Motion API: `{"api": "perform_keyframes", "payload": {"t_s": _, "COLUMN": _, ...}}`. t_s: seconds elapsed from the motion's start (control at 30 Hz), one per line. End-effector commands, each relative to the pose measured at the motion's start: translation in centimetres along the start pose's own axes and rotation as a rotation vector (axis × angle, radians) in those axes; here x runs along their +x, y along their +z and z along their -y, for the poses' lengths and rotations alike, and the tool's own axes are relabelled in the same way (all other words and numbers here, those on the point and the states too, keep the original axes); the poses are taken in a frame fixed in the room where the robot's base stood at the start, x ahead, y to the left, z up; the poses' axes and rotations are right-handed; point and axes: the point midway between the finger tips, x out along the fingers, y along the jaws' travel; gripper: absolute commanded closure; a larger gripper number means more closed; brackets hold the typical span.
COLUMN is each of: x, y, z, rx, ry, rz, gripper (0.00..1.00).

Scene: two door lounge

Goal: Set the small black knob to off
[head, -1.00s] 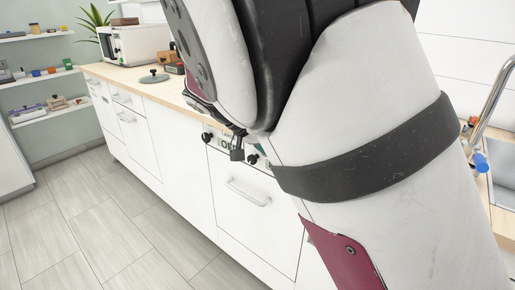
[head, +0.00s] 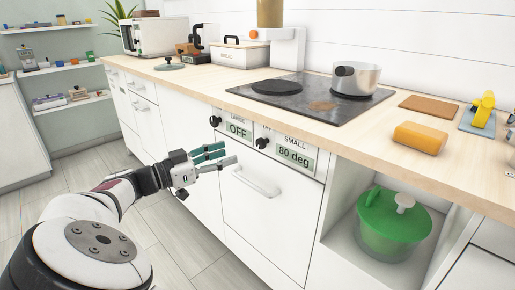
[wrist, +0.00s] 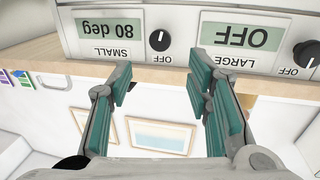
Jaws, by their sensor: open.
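The small black knob (head: 262,143) sits on the white front panel beside a display (head: 296,154) marked SMALL that reads 80 deg. The wrist view shows the panel upside down, with the small knob (wrist: 160,40) above the gap between my fingertips. A second black knob (head: 215,121) is beside the LARGE display (head: 237,130), which reads OFF; this knob (wrist: 306,55) is at the right edge of the wrist view. My gripper (head: 224,156) is open and empty, its teal fingers in front of the panel, below and left of the small knob. It looks apart from both knobs.
A drawer handle (head: 256,182) sticks out below the panel. Above are the wooden counter (head: 205,82) and cooktop (head: 300,97) with a pot (head: 356,78) on it. A green container (head: 392,225) stands in the open cubby at right. Floor is free at left.

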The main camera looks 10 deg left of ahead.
Motion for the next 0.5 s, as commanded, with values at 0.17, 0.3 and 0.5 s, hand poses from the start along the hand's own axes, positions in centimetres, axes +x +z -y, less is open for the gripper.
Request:
{"api": "perform_keyframes", "payload": {"t_s": 0.17, "x": 3.8, "y": 0.2, "z": -0.1, "rx": 0.0, "ry": 0.005, "rz": 0.001, "gripper": 0.54}}
{"api": "perform_keyframes", "payload": {"t_s": 0.3, "x": 6.5, "y": 0.2, "z": -0.1, "rx": 0.0, "ry": 0.004, "rz": 0.002, "gripper": 0.54}}
{"api": "perform_keyframes", "payload": {"t_s": 0.5, "x": 9.4, "y": 0.2, "z": -0.1, "rx": -0.001, "ry": 0.003, "rz": 0.002, "gripper": 0.54}}
